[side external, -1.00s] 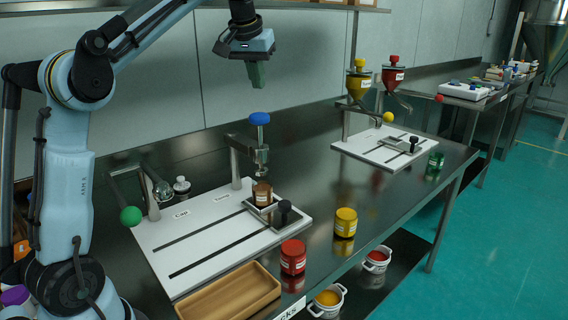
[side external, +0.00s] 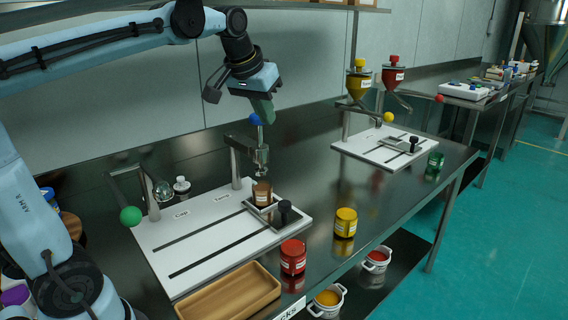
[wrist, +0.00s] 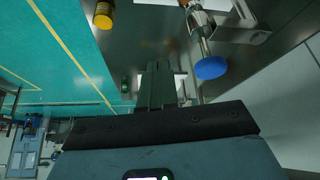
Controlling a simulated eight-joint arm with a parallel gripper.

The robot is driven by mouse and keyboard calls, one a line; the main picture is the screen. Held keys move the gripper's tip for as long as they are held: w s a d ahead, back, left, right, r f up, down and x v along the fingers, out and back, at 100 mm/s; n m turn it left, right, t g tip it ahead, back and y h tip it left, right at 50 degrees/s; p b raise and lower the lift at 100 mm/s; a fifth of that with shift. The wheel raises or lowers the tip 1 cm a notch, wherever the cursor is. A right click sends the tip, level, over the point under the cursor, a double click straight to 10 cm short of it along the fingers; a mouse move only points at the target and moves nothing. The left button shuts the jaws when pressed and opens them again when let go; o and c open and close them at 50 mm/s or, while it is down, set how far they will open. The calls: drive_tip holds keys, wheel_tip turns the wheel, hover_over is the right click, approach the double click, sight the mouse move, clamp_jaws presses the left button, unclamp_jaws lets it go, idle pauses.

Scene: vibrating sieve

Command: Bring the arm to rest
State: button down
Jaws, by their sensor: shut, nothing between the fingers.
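My gripper (side external: 263,110) is in the air above the near white board, its green fingers shut with nothing between them. In the side view the fingers overlap the blue knob (side external: 254,118) of the upright press; I cannot tell there whether they touch. In the wrist view the gripper (wrist: 160,72) points over the bench, and the blue knob (wrist: 211,67) lies to its right with a gap in the picture. A brown jar (side external: 262,194) stands under the press in a holder on the white board (side external: 190,235).
A red jar (side external: 293,257), a yellow jar (side external: 346,222) and a wooden tray (side external: 228,298) are along the bench's front. A green ball (side external: 131,216) on a bent arm is at left. Yellow and red funnels (side external: 393,76) stand behind. Air left of the press is clear.

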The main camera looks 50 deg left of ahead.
drive_tip(key=s+d+f+m+t, duration=0.1)
drive_tip(key=s+d+f, duration=0.3)
drive_tip(key=s+f, duration=0.2)
drive_tip(key=s+d+f+m+h, duration=0.1)
drive_tip(key=s+d+f+m, duration=0.1)
drive_tip(key=s+d+f, duration=0.3)
wheel_tip(320, 180, down, 4)
drive_tip(key=shift+s+f+t+h, duration=0.25)
drive_tip(key=shift+s+t+h, duration=0.05)
drive_tip(key=shift+s+t, duration=0.1)
